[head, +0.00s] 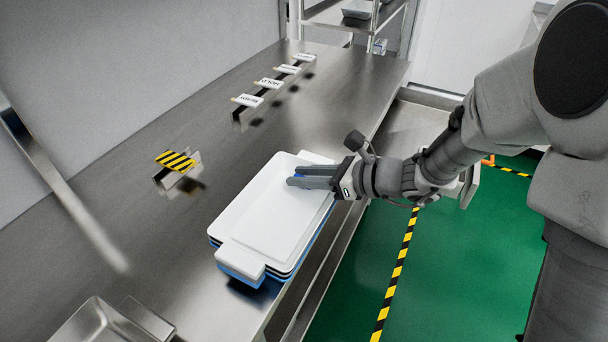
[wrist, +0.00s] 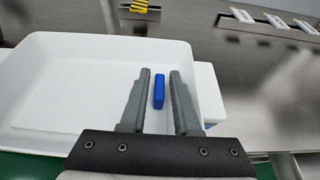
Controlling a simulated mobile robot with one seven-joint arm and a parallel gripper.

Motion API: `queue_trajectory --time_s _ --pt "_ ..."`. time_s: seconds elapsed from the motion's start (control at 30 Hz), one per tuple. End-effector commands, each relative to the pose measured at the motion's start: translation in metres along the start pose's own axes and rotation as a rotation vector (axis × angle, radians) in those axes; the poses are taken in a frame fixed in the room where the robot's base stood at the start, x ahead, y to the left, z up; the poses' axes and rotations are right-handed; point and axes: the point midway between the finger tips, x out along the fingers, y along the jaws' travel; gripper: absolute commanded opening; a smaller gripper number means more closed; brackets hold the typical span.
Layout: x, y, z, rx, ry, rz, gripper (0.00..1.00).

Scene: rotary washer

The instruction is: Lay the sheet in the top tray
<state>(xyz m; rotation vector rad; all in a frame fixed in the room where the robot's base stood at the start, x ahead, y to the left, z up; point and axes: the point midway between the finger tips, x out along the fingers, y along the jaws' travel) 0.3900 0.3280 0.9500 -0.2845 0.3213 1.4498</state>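The white top tray (head: 268,214) sits on a stack of trays on the steel table, and its inside fills much of the wrist view (wrist: 75,90). My gripper (head: 290,181) reaches in over its right side. In the wrist view my gripper (wrist: 161,72) has its two grey fingers apart. A small blue block (wrist: 158,91) shows between them, with a gap on each side. Whether it rests in the tray cannot be told. I cannot make out a separate sheet.
Blue and dark tray edges (head: 240,278) show under the top tray. A yellow-black striped block (head: 176,161) and several labelled holders, one marked here (head: 247,100), stand along the back of the table. A steel basin (head: 100,325) is at the lower left. Green floor lies right.

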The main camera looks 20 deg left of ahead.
Motion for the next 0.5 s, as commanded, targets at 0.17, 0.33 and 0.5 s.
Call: queue_trajectory --time_s 0.17,0.33,0.5 --pt "0.0 0.0 0.0 0.0 0.0 0.0 0.44" --pt "0.0 0.0 0.001 0.0 0.0 0.0 0.44" --pt "-0.012 -0.001 0.004 0.0 0.0 -0.002 0.44"
